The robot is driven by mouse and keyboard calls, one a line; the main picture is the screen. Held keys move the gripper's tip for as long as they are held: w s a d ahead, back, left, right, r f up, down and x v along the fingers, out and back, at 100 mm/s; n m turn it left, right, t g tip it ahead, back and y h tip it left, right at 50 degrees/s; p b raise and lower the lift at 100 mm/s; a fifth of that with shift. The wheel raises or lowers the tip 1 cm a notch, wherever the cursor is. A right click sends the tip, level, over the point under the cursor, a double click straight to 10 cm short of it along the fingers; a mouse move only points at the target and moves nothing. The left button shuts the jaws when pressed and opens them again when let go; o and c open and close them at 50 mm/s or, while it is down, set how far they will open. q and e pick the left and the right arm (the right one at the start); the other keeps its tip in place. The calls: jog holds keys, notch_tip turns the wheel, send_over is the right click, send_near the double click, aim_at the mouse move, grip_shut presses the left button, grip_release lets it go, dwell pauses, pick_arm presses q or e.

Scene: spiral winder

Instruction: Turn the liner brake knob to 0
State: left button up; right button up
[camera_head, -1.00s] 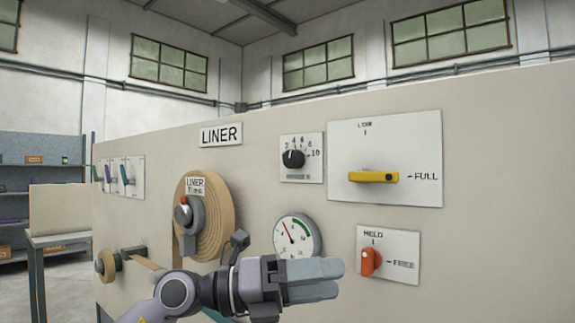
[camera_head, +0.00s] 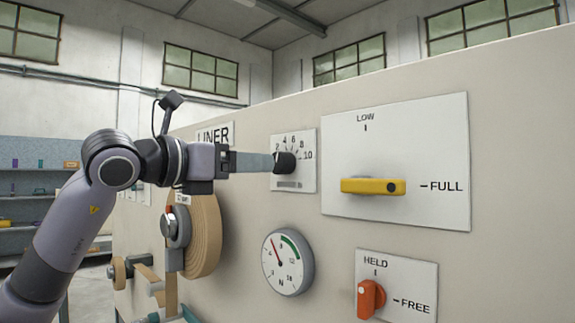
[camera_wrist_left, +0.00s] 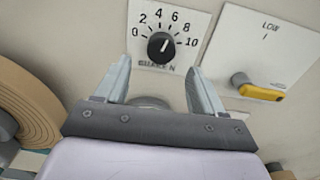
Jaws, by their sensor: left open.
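The liner brake knob (camera_head: 285,163) is a small black knob on a white 0–10 dial plate (camera_head: 307,183) on the beige panel. In the left wrist view the knob (camera_wrist_left: 161,47) has a white pointer line that leans up and slightly right, about toward the 6. My left gripper (camera_head: 268,162) reaches in from the left with its fingertips close to the knob. In the left wrist view the gripper (camera_wrist_left: 160,68) is open, with its two fingers apart and the knob showing between and beyond the tips. I cannot tell whether they touch it. My right gripper is out of view.
Below are a round gauge (camera_head: 287,263) and an orange HELD/FREE knob (camera_head: 371,298). A tan roll (camera_head: 205,235) is at the lower left.

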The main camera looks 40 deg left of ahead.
aim_at(276, 165)
pick_arm(q)
jog(key=w, duration=0.2)
jog(key=w+p, duration=0.1)
jog(key=w, duration=0.2)
jog(key=shift+w+d+r+p, duration=0.1)
jog(key=shift+w+d+p, duration=0.2)
jog(key=shift+p, duration=0.1)
jog(key=shift+w, duration=0.35)
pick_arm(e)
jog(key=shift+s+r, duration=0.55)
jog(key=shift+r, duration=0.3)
pick_arm(q)
jog(key=c, duration=1.1)
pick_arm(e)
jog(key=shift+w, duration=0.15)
